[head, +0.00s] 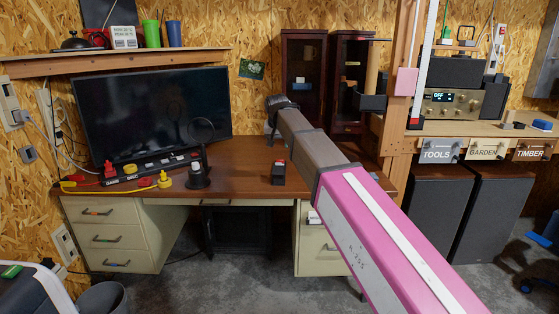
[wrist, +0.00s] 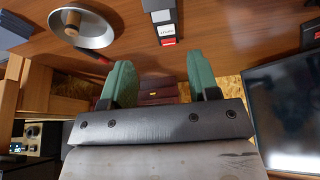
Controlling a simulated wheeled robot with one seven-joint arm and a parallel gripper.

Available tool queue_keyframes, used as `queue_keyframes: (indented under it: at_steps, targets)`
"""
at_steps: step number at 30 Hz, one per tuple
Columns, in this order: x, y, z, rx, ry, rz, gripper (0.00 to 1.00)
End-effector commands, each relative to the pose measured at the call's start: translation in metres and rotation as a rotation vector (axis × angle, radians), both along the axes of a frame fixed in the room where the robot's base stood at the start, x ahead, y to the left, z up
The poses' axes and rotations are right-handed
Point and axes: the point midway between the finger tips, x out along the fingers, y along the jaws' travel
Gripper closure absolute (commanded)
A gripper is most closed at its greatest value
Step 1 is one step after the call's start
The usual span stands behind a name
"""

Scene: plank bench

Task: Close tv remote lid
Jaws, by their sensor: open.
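A small dark block with a red end (head: 278,172) lies on the brown desk (head: 240,152). I take it for the remote, but it is too small to be sure. In the wrist view a similar narrow object (wrist: 160,17), with grey and black parts, a white label and a red end, lies beyond the fingers. I cannot make out a lid or whether it stands open. My gripper (wrist: 160,78) is open and empty, its two green fingers wide apart, with a gap between them and the object. In the head view my gripper (head: 276,105) is above the desk, fingers unclear.
A monitor (head: 136,117) stands at the back left. A ring-topped stand (head: 198,160), a power strip (head: 150,168) and red and yellow plugs are in front. A round metal dish-like thing (wrist: 92,34) is near my gripper. Cabinets (head: 304,75) stand behind.

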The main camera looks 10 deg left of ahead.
Motion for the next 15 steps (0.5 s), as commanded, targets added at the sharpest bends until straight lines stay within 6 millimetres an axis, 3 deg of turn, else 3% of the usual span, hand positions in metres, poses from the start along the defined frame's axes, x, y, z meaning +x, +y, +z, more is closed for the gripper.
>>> queue_keyframes:
  at_steps: [5,15]
  targets:
    - [0.005,0.002,-0.013,-0.001,0.001,0.0,0.45]
    - [0.028,0.007,-0.067,-0.001,0.001,0.001,0.45]
